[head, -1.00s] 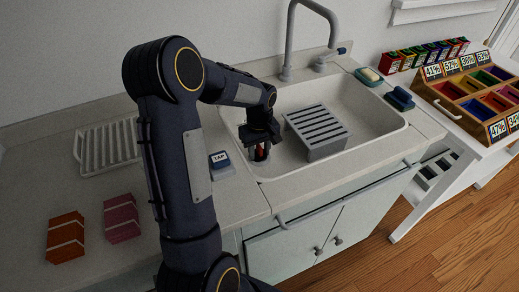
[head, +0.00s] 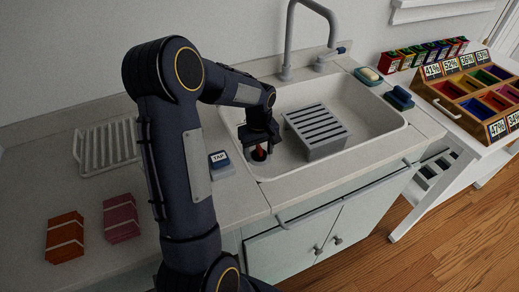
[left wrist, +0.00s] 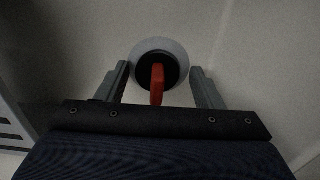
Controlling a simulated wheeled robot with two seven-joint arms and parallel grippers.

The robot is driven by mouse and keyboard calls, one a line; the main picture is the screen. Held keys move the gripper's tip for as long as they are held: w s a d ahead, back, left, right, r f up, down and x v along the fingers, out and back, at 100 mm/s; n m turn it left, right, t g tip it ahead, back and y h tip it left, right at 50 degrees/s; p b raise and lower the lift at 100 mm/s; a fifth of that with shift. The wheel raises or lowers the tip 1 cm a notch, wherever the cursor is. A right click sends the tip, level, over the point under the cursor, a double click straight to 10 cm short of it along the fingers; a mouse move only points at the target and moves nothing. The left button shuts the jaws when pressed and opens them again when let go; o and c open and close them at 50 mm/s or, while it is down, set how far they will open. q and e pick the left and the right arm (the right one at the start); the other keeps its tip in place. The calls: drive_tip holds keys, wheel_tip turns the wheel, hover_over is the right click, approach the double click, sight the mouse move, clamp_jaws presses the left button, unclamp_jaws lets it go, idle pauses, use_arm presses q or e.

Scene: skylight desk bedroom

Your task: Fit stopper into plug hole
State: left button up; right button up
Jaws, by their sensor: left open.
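The stopper (left wrist: 157,78) has a dark round base and a red upright handle. In the left wrist view it sits within a pale ring, the plug hole (left wrist: 175,47), near the ring's middle. I cannot tell how deeply it is seated. In the head view the stopper (head: 259,154) shows at the left end of the sink basin, just under my left gripper (head: 260,143). In the left wrist view my left gripper (left wrist: 159,82) is open, with one finger on each side of the stopper and gaps between. My right gripper is not in view.
The sink basin (head: 370,110) holds a grey slotted block (head: 318,132) right of my gripper. A tap (head: 287,55) rises behind. A blue TAP box (head: 219,163), drying rack (head: 108,146), and orange (head: 65,238) and pink (head: 121,218) packs stand on the left counter.

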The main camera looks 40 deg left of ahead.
use_arm(q)
drive_tip(key=shift+r+p, duration=0.35)
drive_tip(key=shift+r, duration=3.55)
drive_tip(key=shift+r, duration=0.1)
drive_tip(key=s+d+r+m+t+h+p, duration=0.25)
drive_tip(key=s+d+r+m+p, duration=0.2)
drive_tip(key=s+d+r, duration=0.5)
drive_tip(key=s+d+r+m+t+h+p, duration=0.1)
drive_tip(key=s+d+r+m+t+p, duration=0.1)
drive_tip(key=s+d+m, duration=0.4)
drive_tip(key=s+d+r+t, duration=0.1)
drive_tip(key=s, duration=0.4)
drive_tip(key=shift+s+d+r, duration=0.15)
drive_tip(key=shift+r, duration=0.25)
